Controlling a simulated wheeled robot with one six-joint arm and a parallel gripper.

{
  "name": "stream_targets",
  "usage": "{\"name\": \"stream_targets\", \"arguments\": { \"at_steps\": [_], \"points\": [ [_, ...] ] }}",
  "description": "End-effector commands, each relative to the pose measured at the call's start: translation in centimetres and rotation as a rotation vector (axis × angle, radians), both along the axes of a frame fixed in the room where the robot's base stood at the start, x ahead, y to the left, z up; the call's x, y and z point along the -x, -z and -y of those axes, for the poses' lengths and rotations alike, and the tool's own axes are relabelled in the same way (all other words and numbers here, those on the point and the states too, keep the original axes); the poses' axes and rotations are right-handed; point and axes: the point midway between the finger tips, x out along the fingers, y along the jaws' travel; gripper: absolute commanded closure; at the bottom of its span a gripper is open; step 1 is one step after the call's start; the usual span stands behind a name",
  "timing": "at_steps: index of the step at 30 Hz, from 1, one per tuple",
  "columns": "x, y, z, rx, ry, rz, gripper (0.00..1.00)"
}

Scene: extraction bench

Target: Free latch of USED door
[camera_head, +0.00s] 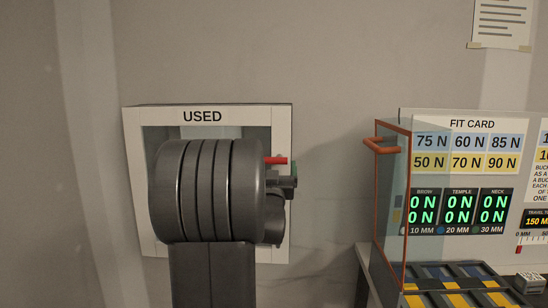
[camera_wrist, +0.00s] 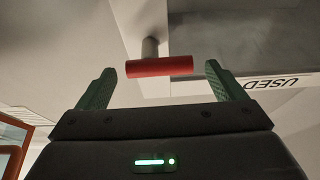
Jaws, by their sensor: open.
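The USED door (camera_head: 165,132) is a pane in a white frame on the wall, mostly hidden behind my arm in the head view. Its sign "USED" also shows in the wrist view (camera_wrist: 280,82), turned over. A red latch handle (camera_head: 275,160) sticks out at the door's right side. In the wrist view the red latch handle (camera_wrist: 160,66) is a short bar on a grey stem. My gripper (camera_wrist: 156,85) has two green fingers, open, one on each side of the red bar with gaps visible. In the head view my gripper (camera_head: 293,172) is partly hidden behind my arm.
To the right stands a bench with a clear orange-edged panel (camera_head: 392,200), an orange handle (camera_head: 382,145) and a FIT CARD board (camera_head: 470,124). Below it lie blue and yellow trays (camera_head: 455,285). The wall left of the door is bare.

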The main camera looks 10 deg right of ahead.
Motion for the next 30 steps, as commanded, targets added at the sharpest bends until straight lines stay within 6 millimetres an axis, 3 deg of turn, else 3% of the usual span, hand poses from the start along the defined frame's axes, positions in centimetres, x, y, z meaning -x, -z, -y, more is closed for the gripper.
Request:
{"name": "stream_targets", "arguments": {
  "at_steps": [7, 18, 25, 30],
  "points": [
    [-2.8, -1.3, 0.8, 0.0, 0.0, 0.0, 0.1],
    [-3.3, -1.4, 0.9, 0.0, -0.001, 0.0, 0.1],
    [-3.3, -1.4, 0.9, 0.0, -0.001, 0.0, 0.53],
    [-3.3, -1.3, 0.9, 0.004, 0.0, -0.001, 0.55]
  ]
}}
